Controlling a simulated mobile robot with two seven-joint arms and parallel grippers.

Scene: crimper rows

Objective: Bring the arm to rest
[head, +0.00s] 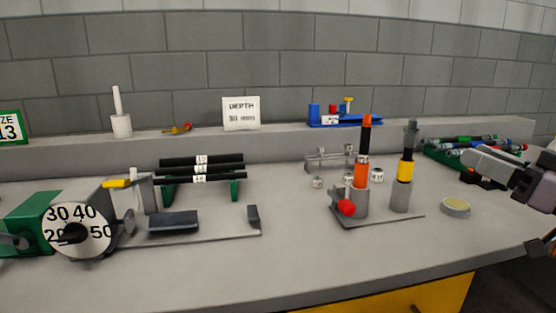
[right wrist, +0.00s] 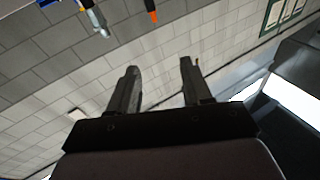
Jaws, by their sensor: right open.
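My right gripper (head: 468,166) comes in from the right edge in the head view, beside the green tray and above the bench's right part. In the right wrist view its two fingers (right wrist: 159,68) stand apart with nothing between them, with the block wall behind. The gripper is open and empty. My left gripper is not seen in the head view.
The grey bench (head: 300,265) carries a green crimper with a number dial (head: 77,230) at left and a stand with an orange-black tool (head: 361,172). A green tray (head: 432,152) of coloured rods and a round tin (head: 455,207) lie near my right arm. The front middle is clear.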

